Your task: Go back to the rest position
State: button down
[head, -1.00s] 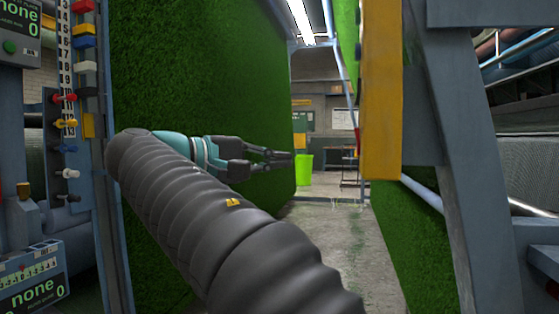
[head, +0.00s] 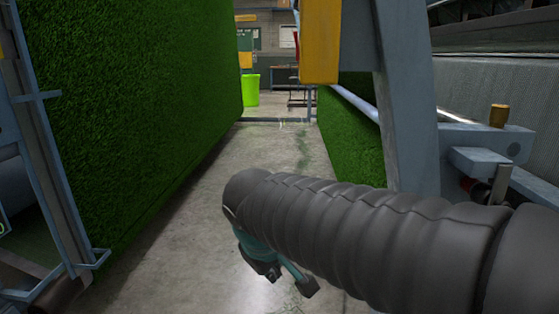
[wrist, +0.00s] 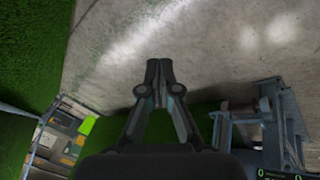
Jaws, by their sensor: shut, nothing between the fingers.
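My gripper (wrist: 159,68) shows in the wrist view with its two dark fingers together at the tips and nothing between them. It hangs over bare concrete floor. In the head view my arm, in a ribbed dark sleeve, reaches in from the right. Its teal wrist part shows below the sleeve's end, and the fingertips cannot be made out clearly there.
A tall green turf wall (head: 130,110) stands on the left and another turf panel (head: 350,140) on the right. Between them runs a clear concrete aisle (head: 215,190). A blue-grey steel post (head: 405,100) and a yellow panel (head: 320,40) stand right. A lime-green bin (head: 251,90) is far back.

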jog(key=s+d+f+m, duration=0.2)
jog(key=s+d+m, duration=0.2)
jog(key=s+d, duration=0.2)
jog(key=s+d+f+m, duration=0.3)
jog(key=s+d, duration=0.4)
jog(key=d, duration=0.4)
jog(key=shift+s+f+m+t+y, duration=0.15)
jog(key=shift+f+m+t+y, duration=0.2)
jog(key=shift+m, duration=0.45)
jog(key=shift+d+r, duration=0.15)
